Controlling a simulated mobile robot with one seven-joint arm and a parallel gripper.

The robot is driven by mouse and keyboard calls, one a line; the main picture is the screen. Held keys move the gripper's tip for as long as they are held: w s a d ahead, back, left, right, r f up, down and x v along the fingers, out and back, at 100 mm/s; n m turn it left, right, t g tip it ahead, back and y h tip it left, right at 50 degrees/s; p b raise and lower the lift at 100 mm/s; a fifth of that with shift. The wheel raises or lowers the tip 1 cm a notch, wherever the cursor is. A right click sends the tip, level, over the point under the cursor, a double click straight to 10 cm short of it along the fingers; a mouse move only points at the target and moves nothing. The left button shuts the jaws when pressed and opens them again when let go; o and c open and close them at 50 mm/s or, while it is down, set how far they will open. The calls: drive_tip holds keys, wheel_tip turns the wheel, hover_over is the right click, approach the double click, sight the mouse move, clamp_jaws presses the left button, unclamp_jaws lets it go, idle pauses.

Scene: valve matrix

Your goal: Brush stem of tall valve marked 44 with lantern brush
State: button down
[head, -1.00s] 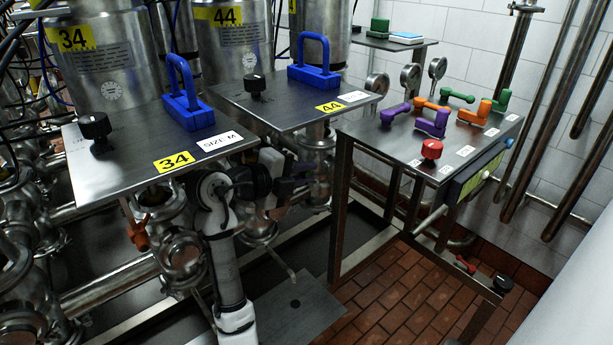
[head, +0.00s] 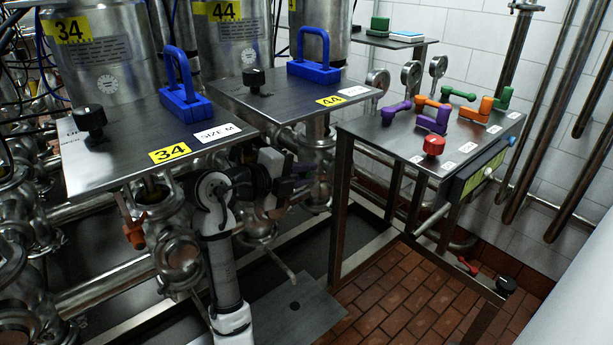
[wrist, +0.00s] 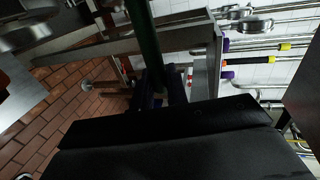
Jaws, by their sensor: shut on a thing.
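The tall steel valve marked 44 (head: 228,50) stands at the back centre in the head view. A steel plate with a yellow 44 label (head: 240,101) hides its lower part, and I cannot make out its stem. My gripper (head: 297,176) is low under the front edge of that plate, partly lost among dark pipework. In the wrist view my gripper (wrist: 163,98) is shut on a dark green bar (wrist: 145,35), which fits the lantern brush. No bristles are visible. I cannot tell whether the brush touches anything.
The plate marked 34 (head: 120,165) lies above my arm at left, with a blue handle (head: 185,98). Another blue handle (head: 314,65) stands on the 44 plate. A steel table (head: 390,137) with coloured handles stands at right.

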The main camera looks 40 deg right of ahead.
drive_tip(key=shift+s+r, duration=0.2)
drive_tip(key=shift+s, duration=0.55)
drive_tip(key=shift+w+r+b, duration=0.25)
drive_tip(key=shift+w+b, duration=0.05)
drive_tip(key=shift+w, duration=0.5)
drive_tip(key=shift+d+b, duration=0.15)
drive_tip(key=shift+b, duration=0.2)
drive_tip(key=shift+s, duration=0.15)
drive_tip(key=s+d+b, duration=0.1)
drive_tip(key=s+b, duration=0.1)
drive_tip(key=s, duration=1)
drive_tip(key=shift+s, duration=0.35)
drive_tip(key=shift+s+f, duration=0.1)
idle(0.8)
